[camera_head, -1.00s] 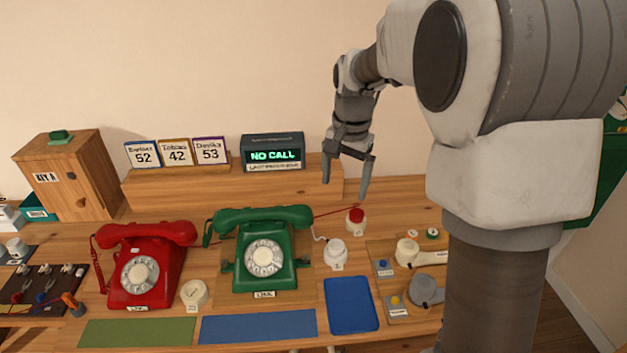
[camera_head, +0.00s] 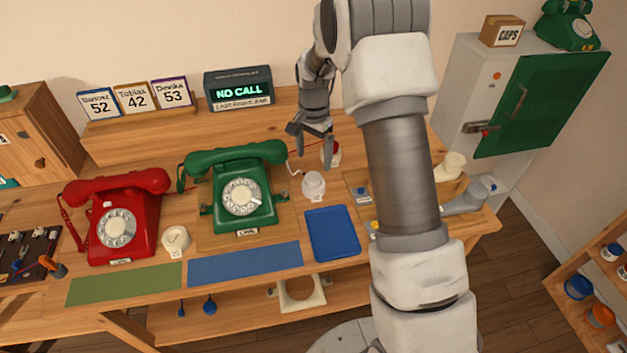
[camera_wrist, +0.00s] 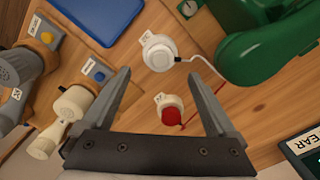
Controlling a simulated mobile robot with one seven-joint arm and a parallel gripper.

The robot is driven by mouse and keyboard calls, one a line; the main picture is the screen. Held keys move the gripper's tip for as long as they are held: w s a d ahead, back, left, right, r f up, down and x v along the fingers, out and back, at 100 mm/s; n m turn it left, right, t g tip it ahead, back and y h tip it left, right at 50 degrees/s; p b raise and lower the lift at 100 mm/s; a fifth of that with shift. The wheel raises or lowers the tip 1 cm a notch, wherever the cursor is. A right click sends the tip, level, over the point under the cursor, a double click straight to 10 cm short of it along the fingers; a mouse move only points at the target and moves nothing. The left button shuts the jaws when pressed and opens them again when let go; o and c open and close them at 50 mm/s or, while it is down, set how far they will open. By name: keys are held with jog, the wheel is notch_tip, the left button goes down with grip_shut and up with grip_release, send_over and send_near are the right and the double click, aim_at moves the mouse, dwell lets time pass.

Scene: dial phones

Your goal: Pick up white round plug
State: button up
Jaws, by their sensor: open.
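The white round plug (camera_head: 313,186) stands on the table just right of the green phone (camera_head: 238,190), with a thin white cord. In the wrist view this plug (camera_wrist: 158,53) lies ahead, just beyond the fingertips and roughly centred between them. A red-topped round plug (camera_head: 331,152) with a red cord stands behind it. In the wrist view the red plug (camera_wrist: 171,110) shows between the fingers. My gripper (camera_head: 313,144) is open and empty, above the table near both plugs. In the wrist view its fingers (camera_wrist: 159,75) are spread wide and touch nothing I can make out.
A blue tray (camera_head: 332,233) lies in front of the white plug. A board with a blue button (camera_wrist: 97,71) and a pale knobbed part (camera_wrist: 62,115) is beside it. A red phone (camera_head: 117,220) and a white round item (camera_head: 176,241) stand left. A wooden ledge (camera_head: 250,127) runs behind.

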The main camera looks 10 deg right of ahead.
aim_at(312, 177)
notch_tip(312, 177, down, 7)
jog(key=shift+s+a+f, duration=0.1)
jog(key=shift+a+f, duration=0.05)
dwell(0.4)
jog(key=shift+c, duration=0.3)
jog(key=c, duration=1.2)
